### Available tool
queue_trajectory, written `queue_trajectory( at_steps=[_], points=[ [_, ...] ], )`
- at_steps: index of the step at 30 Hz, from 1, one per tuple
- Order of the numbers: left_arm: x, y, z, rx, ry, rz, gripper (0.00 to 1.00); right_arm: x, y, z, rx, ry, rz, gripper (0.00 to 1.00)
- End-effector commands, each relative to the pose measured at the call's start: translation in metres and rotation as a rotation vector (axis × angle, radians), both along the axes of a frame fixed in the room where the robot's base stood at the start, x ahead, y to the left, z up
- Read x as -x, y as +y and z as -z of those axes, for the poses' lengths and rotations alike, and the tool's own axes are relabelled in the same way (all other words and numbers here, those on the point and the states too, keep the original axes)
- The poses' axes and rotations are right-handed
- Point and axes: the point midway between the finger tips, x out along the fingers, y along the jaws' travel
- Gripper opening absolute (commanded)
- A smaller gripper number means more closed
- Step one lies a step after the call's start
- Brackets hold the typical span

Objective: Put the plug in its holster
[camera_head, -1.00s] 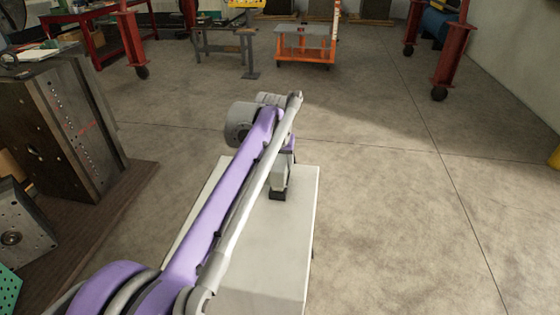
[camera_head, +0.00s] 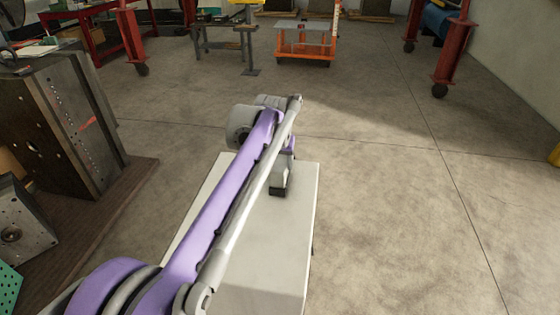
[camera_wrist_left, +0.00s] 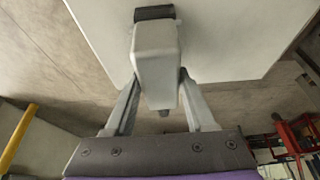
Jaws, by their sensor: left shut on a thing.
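The plug (camera_wrist_left: 156,55) is a pale grey block in the left wrist view, between the two fingers of my left gripper (camera_wrist_left: 157,80), which is shut on it. A dark band (camera_wrist_left: 154,13) shows at its far end; I cannot tell whether this is the plug's tip or part of the holster. In the head view the plug (camera_head: 280,173) shows small beside my arm, its dark end against the white box (camera_head: 255,255). My left gripper (camera_head: 284,160) is partly hidden by my purple arm. No holster can be made out clearly. My right gripper is out of view.
Dark steel mould blocks (camera_head: 60,125) stand on the left on a brown base. An orange cart (camera_head: 305,42) and red-legged stands are farther back. The concrete floor (camera_head: 400,220) right of the white box is clear.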

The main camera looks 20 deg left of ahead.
Motion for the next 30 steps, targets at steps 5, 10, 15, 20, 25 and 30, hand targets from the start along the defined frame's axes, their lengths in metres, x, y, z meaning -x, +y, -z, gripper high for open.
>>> queue_trajectory(
  at_steps=[5,10,15,20,25,30],
  points=[
    [0.0,0.0,-0.0002,0.0,-0.001,0.0,0.0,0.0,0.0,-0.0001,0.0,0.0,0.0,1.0],
    [-0.0001,0.0,0.0005,0.0,-0.001,0.0,0.0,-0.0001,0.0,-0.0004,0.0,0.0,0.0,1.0],
    [-0.0001,0.0,0.0036,0.0,-0.001,0.0,0.0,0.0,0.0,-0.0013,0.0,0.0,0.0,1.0],
    [0.0,0.0,0.005,0.0,0.0,0.0,0.0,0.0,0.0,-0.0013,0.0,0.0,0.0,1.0],
    [0.0,-0.0001,0.0053,0.0,0.0,0.0,0.67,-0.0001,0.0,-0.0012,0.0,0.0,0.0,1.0],
    [0.0,-0.0001,0.0052,0.0,0.0,0.0,0.9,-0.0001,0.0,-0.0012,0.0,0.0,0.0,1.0]
  ],
)
